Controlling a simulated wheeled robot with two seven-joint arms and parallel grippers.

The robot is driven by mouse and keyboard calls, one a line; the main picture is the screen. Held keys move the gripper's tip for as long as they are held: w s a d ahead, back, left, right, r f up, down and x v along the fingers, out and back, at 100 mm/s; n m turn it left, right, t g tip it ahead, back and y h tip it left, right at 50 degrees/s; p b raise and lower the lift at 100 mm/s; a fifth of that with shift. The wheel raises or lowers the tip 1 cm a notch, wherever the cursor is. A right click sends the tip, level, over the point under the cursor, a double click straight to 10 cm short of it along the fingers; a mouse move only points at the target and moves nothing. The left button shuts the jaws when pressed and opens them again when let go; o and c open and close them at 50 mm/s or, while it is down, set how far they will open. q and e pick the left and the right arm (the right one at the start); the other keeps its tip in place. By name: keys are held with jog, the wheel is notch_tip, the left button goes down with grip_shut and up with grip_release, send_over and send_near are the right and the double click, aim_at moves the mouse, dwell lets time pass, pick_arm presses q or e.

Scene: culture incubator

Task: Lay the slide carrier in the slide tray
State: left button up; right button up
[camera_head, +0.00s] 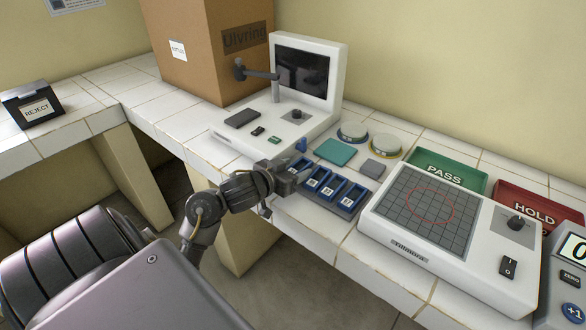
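A dark blue-grey slide tray (345,212) lies on the white tiled bench at the centre. Several blue slide carriers with white labels show in it in a slanted row, one of them here (332,186). My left gripper (290,172) is at the tray's left end, low over the bench, and covers part of that end. Its fingers are small and dark, so I cannot tell whether they are open or hold a carrier. My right gripper is not in view.
A white device with a dark screen (303,68) stands behind my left gripper. A teal square (336,151), a grey block (371,168) and round dishes (384,145) lie behind the tray. A gridded white device (425,210) stands to the right, before green PASS (447,171) and red HOLD (534,212) trays.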

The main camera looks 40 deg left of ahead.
pick_arm(q)
jog(key=shift+s+r, duration=0.15)
jog(key=shift+r, duration=0.15)
jog(key=p+v, duration=0.2)
jog(key=v, duration=0.6)
jog(key=shift+s+p, duration=0.25)
jog(key=shift+p, duration=0.1)
jog(key=shift+p+v, duration=1)
jog(key=shift+p, duration=0.15)
jog(key=shift+s+r+p, duration=0.15)
jog(key=shift+s+p, duration=0.3)
jog(key=shift+s, duration=0.1)
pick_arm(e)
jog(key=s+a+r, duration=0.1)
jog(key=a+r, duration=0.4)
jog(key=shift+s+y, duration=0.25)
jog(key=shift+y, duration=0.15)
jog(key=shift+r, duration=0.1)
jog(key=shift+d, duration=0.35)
